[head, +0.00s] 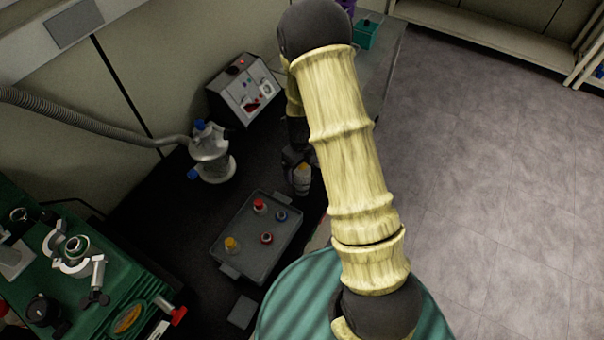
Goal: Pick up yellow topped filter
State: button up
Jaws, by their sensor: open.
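The yellow-topped filter (231,245) stands near the left corner of a grey tray (251,265) on the dark bench. Two red-topped items (260,206) and a blue-topped item (281,215) are also in the tray. My gripper (300,184) is beyond the tray's far right end, up and to the right of the yellow-topped filter and apart from it. It is open; its fingertips are small and partly hidden beside my arm, and I see nothing held.
A metal vessel with a blue cap (211,152) and hose stands behind the tray. A grey control box (243,91) is at the back. Green equipment with clamps (85,262) fills the left. A small grey block (242,311) lies in front of the tray.

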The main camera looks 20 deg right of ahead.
dwell(0.4)
jog(key=c, duration=1.2)
notch_tip(320, 180, up, 10)
jog(key=shift+r+b, duration=0.1)
jog(key=shift+b, duration=0.7)
jog(key=shift+w, duration=0.1)
